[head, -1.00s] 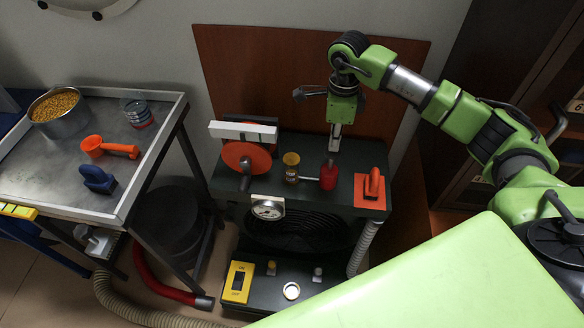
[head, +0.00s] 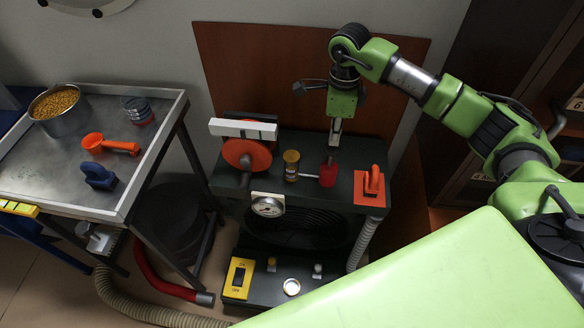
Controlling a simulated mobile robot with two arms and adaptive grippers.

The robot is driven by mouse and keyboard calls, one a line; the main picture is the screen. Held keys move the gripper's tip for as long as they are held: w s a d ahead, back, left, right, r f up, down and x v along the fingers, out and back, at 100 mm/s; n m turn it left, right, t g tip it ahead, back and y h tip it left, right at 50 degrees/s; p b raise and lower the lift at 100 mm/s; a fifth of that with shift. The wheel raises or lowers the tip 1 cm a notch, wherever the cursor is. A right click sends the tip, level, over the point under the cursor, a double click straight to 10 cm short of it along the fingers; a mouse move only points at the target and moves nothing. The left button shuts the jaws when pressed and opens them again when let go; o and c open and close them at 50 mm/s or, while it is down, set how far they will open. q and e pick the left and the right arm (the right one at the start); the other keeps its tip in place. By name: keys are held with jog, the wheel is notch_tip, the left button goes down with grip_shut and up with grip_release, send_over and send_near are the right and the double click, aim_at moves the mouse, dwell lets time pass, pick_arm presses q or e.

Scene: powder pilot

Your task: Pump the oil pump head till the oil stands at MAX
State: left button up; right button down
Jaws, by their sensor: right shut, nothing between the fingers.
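The red oil pump head (head: 328,175) stands on the dark bench top of the machine, right of centre in the head view. A small jar with a yellow-amber top (head: 291,166) stands to its left, joined to it by a thin pale pipe. The jar's oil level and MAX mark are too small to read. My right gripper (head: 334,147) points down directly above the pump head, shut and empty. Its tips are at or just above the head's top; I cannot tell whether they touch. My left gripper is out of view.
Left of the jar is an orange wheel (head: 247,154) under a white bar (head: 243,129); right of the pump is an orange handle on a plate (head: 371,187). A gauge (head: 268,206) sits on the front. A metal side table (head: 60,175) stands left.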

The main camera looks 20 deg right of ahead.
aim_at(333, 148)
jog(key=shift+s+f+b, duration=0.1)
jog(key=shift+f+b, duration=1.55)
jog(key=shift+f, duration=0.55)
jog(key=shift+r, duration=0.15)
jog(key=shift+r+p, duration=1.5)
jog(key=shift+r, duration=0.8)
jog(key=shift+f, duration=0.2)
jog(key=shift+f+b, duration=2)
jog(key=shift+f, duration=0.3)
jog(key=shift+r, duration=0.15)
jog(key=shift+r+p, duration=1.55)
jog(key=shift+r, duration=0.8)
